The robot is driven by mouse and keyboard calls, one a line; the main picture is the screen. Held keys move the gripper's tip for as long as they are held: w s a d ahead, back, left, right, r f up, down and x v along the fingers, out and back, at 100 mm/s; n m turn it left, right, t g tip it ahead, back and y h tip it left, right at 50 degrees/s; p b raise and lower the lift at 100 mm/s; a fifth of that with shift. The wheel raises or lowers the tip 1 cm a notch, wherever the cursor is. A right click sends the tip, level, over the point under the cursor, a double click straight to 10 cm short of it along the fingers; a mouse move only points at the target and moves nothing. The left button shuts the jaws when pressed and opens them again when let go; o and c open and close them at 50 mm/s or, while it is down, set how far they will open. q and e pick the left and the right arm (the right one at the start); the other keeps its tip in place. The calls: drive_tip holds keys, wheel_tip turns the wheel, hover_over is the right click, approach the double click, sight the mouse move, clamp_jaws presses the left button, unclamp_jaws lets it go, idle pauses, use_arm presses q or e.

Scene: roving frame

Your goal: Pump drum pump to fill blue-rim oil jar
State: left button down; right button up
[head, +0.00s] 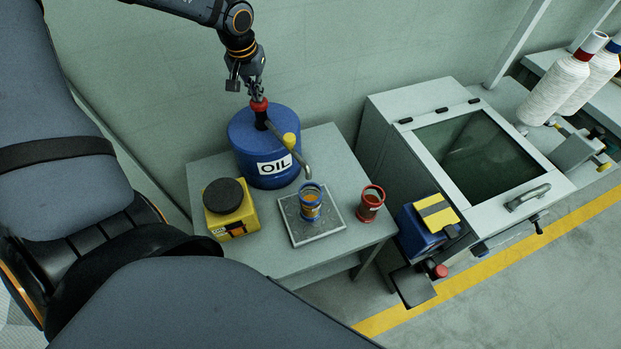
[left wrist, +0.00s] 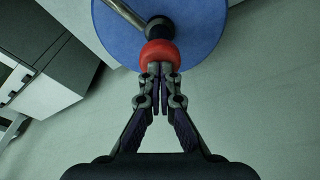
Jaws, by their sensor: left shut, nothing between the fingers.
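The blue oil drum (head: 250,150) labelled OIL stands at the back of the grey table. Its pump has a red knob (head: 259,104) on top and a spout (head: 296,155) reaching toward the front right. The blue-rim jar (head: 311,203) stands upright on a square tray (head: 334,233), below the spout's end, with amber oil visible in it. My left gripper (head: 257,94) is shut and empty, its fingertips at the top of the red knob. The left wrist view shows the closed fingertips (left wrist: 160,68) against or just above the red knob (left wrist: 160,54). My right gripper is out of view.
A red-rim jar (head: 370,203) stands right of the tray. A blue and yellow box (head: 428,228) and a grey windowed cabinet (head: 466,150) lie beyond the table's right side.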

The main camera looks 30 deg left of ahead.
use_arm(q)
drive_tip(key=shift+r+p, duration=1.8)
drive_tip(key=shift+r, duration=1.25)
drive_tip(key=shift+f, duration=0.15)
wheel_tip(320, 180, down, 6)
drive_tip(key=b, duration=0.6)
drive_tip(key=shift+r+p, duration=2)
drive_tip(key=shift+r, duration=1.15)
drive_tip(key=shift+f, duration=0.1)
